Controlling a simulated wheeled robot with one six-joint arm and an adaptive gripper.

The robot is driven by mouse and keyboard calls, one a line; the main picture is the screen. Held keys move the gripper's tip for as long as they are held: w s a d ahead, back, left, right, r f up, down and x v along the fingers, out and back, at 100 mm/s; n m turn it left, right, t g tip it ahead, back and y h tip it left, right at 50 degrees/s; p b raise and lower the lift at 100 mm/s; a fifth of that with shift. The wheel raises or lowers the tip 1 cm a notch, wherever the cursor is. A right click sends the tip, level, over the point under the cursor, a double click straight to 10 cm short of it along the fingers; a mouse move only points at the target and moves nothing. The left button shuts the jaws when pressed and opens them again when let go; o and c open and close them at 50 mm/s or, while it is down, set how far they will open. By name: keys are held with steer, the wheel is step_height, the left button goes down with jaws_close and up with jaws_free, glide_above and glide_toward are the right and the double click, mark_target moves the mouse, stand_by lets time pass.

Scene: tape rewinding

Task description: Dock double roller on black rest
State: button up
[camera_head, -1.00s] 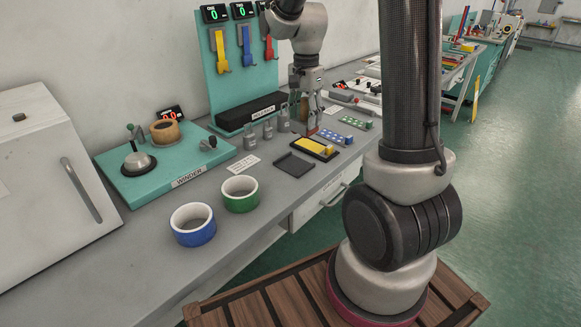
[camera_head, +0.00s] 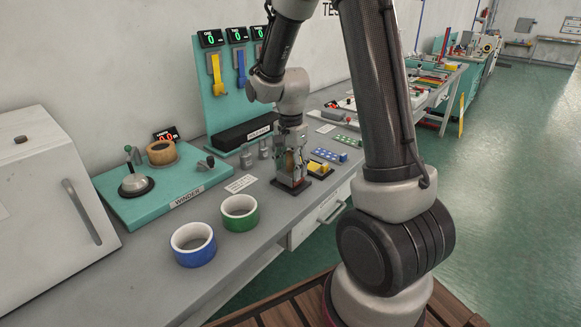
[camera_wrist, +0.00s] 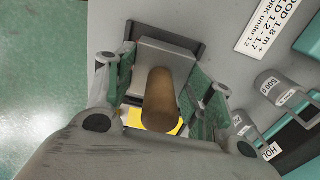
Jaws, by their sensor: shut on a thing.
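My gripper (camera_head: 290,178) points down over the black rest (camera_head: 293,191) on the grey bench. In the wrist view, my gripper (camera_wrist: 165,95) has its green-padded fingers on either side of the double roller's brown, rounded handle (camera_wrist: 161,100). The double roller's pale grey body (camera_wrist: 165,53) lies below the handle, within the dark outline of the black rest (camera_wrist: 196,48). The handle and fingers hide the underside, so I cannot tell whether the body touches the rest.
A black tray with a yellow block (camera_head: 319,168) stands close behind my gripper. Grey weights (camera_head: 262,150) and a white label card (camera_head: 240,183) are to its left.

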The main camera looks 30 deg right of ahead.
steer(key=shift+f, duration=0.2)
steer(key=shift+f, duration=0.1)
steer(key=shift+c, duration=0.6)
steer(key=shift+s+f, duration=0.1)
steer(key=shift+f, duration=0.2)
jaws_close()
steer(key=o, duration=1.2)
jaws_free()
steer(key=shift+o, duration=0.2)
steer(key=shift+r, duration=0.1)
step_height(320, 180, up, 13)
steer(key=shift+f, duration=0.1)
steer(key=s+r+n+t, duration=0.2)
steer(key=s+r+n, duration=0.2)
steer(key=s, duration=0.6)
steer(key=s+d+r+n+t, duration=0.1)
steer(key=s+r+n, duration=0.3)
steer(key=s+n, duration=0.5)
steer(key=shift+s+n+t, duration=0.3)
steer(key=shift+s+t, duration=0.3)
steer(key=shift+s, duration=0.6)
